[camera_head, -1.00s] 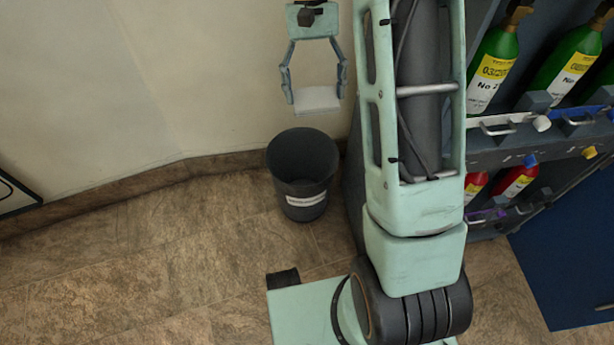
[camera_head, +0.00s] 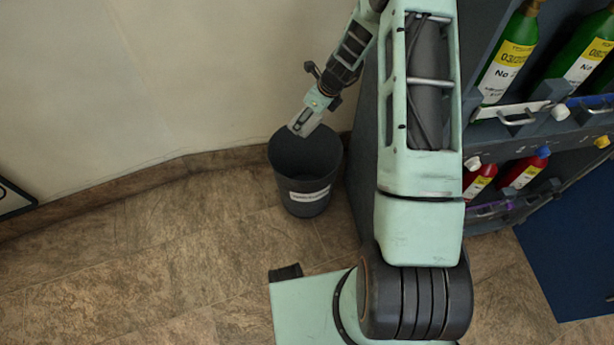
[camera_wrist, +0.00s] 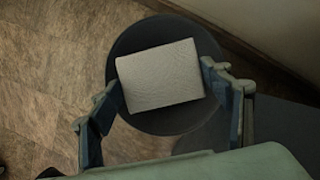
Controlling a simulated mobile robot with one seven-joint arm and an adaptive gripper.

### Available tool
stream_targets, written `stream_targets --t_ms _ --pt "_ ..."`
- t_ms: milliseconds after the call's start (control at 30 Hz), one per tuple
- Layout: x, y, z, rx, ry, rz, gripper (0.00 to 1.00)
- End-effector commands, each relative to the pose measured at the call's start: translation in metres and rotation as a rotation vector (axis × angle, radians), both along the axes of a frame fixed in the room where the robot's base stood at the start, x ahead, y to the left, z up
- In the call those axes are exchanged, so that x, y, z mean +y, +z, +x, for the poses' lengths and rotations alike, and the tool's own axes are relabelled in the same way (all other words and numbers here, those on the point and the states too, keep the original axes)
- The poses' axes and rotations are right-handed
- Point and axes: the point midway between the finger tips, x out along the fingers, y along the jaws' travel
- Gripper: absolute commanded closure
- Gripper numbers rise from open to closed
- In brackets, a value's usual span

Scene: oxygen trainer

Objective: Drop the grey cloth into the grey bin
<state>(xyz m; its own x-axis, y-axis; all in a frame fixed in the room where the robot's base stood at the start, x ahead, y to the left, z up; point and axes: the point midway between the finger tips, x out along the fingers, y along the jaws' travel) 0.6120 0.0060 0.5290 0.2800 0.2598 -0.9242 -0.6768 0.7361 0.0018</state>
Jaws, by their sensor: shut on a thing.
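The grey cloth (camera_wrist: 160,77) is a light grey, folded rectangle held between the two fingers of my gripper (camera_wrist: 163,84) in the wrist view. The dark grey bin (camera_wrist: 130,43) shows around and behind the cloth there. In the head view the bin (camera_head: 302,185) stands upright on the floor against the wall, with a white label on its front. My gripper (camera_head: 303,126) points down at the bin's mouth, near its far rim. The cloth is hard to make out in the head view. The bin's inside is mostly hidden by the cloth in the wrist view.
A dark rack with green cylinders (camera_head: 507,62) and red cylinders (camera_head: 520,173) stands at the right. The wall (camera_head: 150,80) is close behind the bin. The tiled floor (camera_head: 130,260) left of the bin is clear. A blue panel (camera_head: 570,260) lies at the lower right.

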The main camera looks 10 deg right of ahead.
Motion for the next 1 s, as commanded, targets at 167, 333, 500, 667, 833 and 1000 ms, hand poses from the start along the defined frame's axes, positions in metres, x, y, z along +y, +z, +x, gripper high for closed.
stream_targets --t_ms 167,333,500,667,833,1000 --pt "-0.009 -0.014 0.001 -0.001 -0.141 0.000 0.51" --pt "-0.011 -0.023 0.001 -0.001 -0.157 0.000 0.51" --pt "-0.011 -0.041 0.001 -0.001 -0.154 0.000 0.51" --pt "-0.011 -0.061 0.001 -0.001 -0.154 0.000 0.51" --pt "-0.011 -0.074 0.001 -0.002 -0.153 -0.001 0.51" --pt "-0.011 -0.074 0.001 -0.002 -0.152 -0.001 0.51"
